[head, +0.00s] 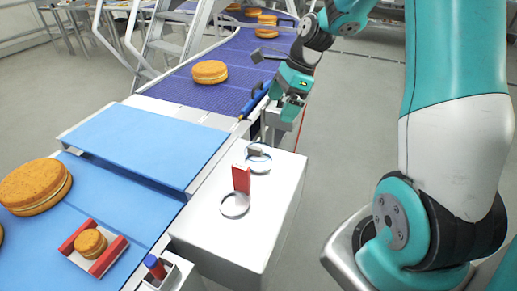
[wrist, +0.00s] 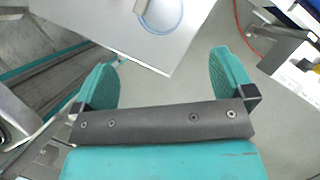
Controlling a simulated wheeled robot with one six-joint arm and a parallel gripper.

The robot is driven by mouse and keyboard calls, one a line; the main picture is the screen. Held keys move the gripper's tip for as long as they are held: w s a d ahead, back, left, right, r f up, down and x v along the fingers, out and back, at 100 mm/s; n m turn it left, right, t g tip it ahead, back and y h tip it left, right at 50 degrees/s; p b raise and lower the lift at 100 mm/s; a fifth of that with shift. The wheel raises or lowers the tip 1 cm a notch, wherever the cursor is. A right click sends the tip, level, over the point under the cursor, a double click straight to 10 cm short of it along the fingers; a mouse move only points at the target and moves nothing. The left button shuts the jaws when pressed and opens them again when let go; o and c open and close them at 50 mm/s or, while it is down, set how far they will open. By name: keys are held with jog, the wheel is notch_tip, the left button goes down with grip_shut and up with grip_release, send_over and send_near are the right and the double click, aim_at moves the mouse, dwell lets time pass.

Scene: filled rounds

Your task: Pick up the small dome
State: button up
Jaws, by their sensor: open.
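Two see-through pieces with thin round rims and upright handles stand on the white box (head: 228,248). The nearer has a red handle (head: 241,180); the farther has a grey handle (head: 254,150) and a bluish rim. I cannot tell for sure which is the small dome. A blue-rimmed ring also shows at the top of the wrist view (wrist: 160,32), cut off by the frame edge. My gripper (head: 290,108) is open, beyond and above the box's far end. In the wrist view its fingers (wrist: 165,65) are wide apart with nothing between them.
A small filled round (head: 90,242) sits in a red holder (head: 111,256) on the blue surface at left. A big round (head: 35,187) lies behind it. A purple belt (head: 235,65) carries more rounds. A blue-capped red item (head: 155,267) stands by the box.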

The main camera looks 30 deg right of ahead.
aim_at(257, 151)
jog(key=p+x, duration=0.2)
jog(key=x, duration=0.9)
jog(key=shift+a, duration=0.1)
jog(key=shift+p+x, duration=1.35)
jog(key=shift+x, duration=1.4)
jog(key=c, duration=0.7)
